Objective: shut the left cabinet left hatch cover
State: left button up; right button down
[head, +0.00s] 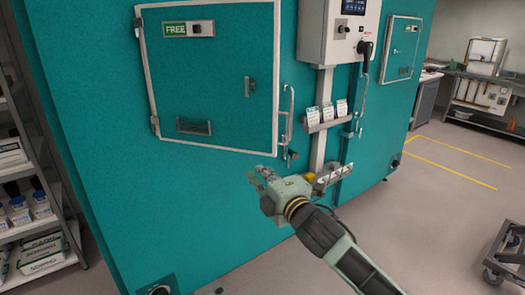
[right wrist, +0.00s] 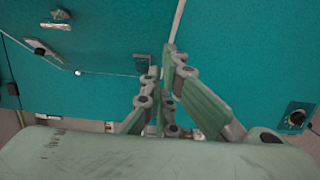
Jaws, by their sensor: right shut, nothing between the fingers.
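The left hatch cover (head: 215,65) is a teal panel with a pale border on the teal cabinet (head: 85,90) in the head view. My left gripper is out of view.
A vertical bar handle (head: 290,115) stands right of the cover. A control box (head: 338,30) and a second hatch (head: 402,48) are farther right. A shelf (head: 50,235) stands at left, a cart (head: 508,255) at lower right. The floor (head: 430,205) right of the cabinet is clear.

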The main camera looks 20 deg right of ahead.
jog(key=shift+w+d+r+p, duration=0.15)
jog(key=shift+w+p, duration=0.85)
jog(key=shift+w, duration=1.95)
jog(key=shift+w+d+f+p, duration=0.1)
jog(key=shift+w+p, duration=0.85)
jog(key=shift+w, duration=1.95)
jog(key=shift+d, duration=0.1)
